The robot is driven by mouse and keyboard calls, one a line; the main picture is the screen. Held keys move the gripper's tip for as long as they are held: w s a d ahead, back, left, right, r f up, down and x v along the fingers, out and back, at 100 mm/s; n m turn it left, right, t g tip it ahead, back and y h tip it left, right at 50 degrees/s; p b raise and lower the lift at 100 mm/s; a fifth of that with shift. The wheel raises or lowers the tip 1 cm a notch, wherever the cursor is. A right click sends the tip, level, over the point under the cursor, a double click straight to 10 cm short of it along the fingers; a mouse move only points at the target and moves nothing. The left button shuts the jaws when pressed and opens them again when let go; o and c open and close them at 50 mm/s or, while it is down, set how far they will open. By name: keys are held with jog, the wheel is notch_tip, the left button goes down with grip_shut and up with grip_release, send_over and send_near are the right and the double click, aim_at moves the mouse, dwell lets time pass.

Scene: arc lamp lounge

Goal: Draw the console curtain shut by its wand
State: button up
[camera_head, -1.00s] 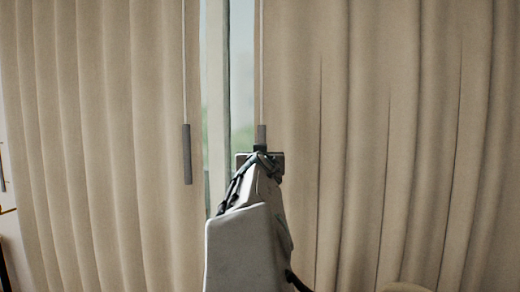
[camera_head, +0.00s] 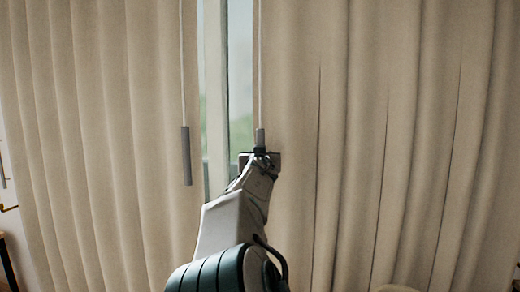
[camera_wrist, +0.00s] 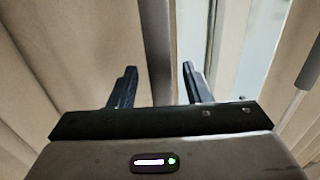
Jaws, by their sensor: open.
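The beige console curtain hangs as a left panel (camera_head: 100,150) and a right panel (camera_head: 390,130), with a narrow gap between them. A thin wand with a grey handle (camera_head: 260,137) hangs at the right panel's inner edge. A second wand handle (camera_head: 186,155) hangs by the left panel's inner edge. My gripper (camera_head: 260,152) is at the right panel's wand and hides the handle's lower part. In the wrist view, my gripper (camera_wrist: 159,82) is open, and the grey wand handle (camera_wrist: 157,45) shows between its two fingers, with space on both sides.
Pale window glass (camera_head: 241,80) and a light frame upright (camera_head: 215,100) show in the gap between the panels. The other wand (camera_wrist: 311,65) is at the right edge of the wrist view. A dark furniture edge (camera_head: 8,262) shows at lower left.

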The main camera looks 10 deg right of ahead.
jog(key=shift+w+d+p, duration=0.25)
jog(key=shift+w+p, duration=0.3)
jog(key=shift+w, duration=0.7)
grip_shut()
jog(key=w+a, duration=0.3)
jog(key=a, duration=0.6)
jog(key=w+a, duration=0.4)
jog(key=a, duration=0.5)
jog(key=shift+r, duration=0.15)
